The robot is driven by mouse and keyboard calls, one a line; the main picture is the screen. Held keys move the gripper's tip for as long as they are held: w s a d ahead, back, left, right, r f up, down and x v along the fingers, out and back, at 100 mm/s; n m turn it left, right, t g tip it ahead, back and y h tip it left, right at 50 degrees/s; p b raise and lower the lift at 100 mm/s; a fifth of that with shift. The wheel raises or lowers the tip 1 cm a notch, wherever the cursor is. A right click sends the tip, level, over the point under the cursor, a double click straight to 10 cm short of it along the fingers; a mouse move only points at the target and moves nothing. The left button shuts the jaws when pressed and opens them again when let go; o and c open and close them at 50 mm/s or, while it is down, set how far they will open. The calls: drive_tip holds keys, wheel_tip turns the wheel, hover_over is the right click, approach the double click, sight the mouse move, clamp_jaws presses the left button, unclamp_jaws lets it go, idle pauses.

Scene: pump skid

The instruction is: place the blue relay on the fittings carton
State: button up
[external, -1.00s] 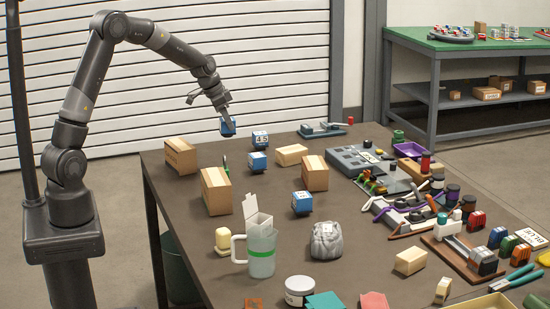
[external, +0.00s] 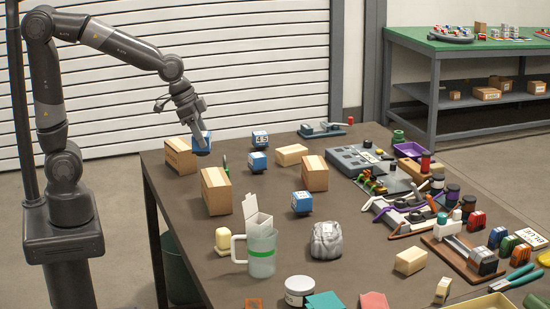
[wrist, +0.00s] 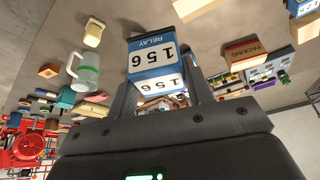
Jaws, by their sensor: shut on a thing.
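My gripper (external: 200,134) is shut on a blue relay (external: 201,144), held above the table's far left. In the wrist view the relay (wrist: 155,60) sits between the fingers (wrist: 158,98), with white labels reading 156 and RELAY. A brown carton (external: 180,156) stands just left of the relay in the external view; whether the relay is over it or behind it, I cannot tell. Another carton (external: 216,191) stands nearer the camera, and a third (external: 314,173) to the right. One carton in the wrist view reads PACKING (wrist: 244,51). No fittings label is legible.
Other blue relays (external: 258,161) stand near the cartons, one at the back (external: 260,139) and one further forward (external: 301,202). A mug (external: 261,255) and grey pouch (external: 326,241) are in front.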

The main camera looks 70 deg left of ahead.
drive_tip(key=shift+s+d, duration=0.1)
drive_tip(key=shift+s, duration=0.1)
drive_tip(key=shift+w+a+f, duration=1.1)
drive_tip(key=shift+a+f, duration=0.45)
drive_tip(key=shift+f, duration=0.25)
drive_tip(key=shift+w+a+f, duration=1.05)
drive_tip(key=shift+a+f, duration=0.5)
drive_tip(key=shift+f, duration=0.3)
drive_tip(key=shift+w+a+f, duration=1.1)
drive_tip(key=shift+a+f, duration=0.45)
drive_tip(key=shift+f, duration=0.25)
drive_tip(key=o, duration=1)
drive_tip(key=shift+f, duration=0.15)
drive_tip(key=shift+o, duration=0.3)
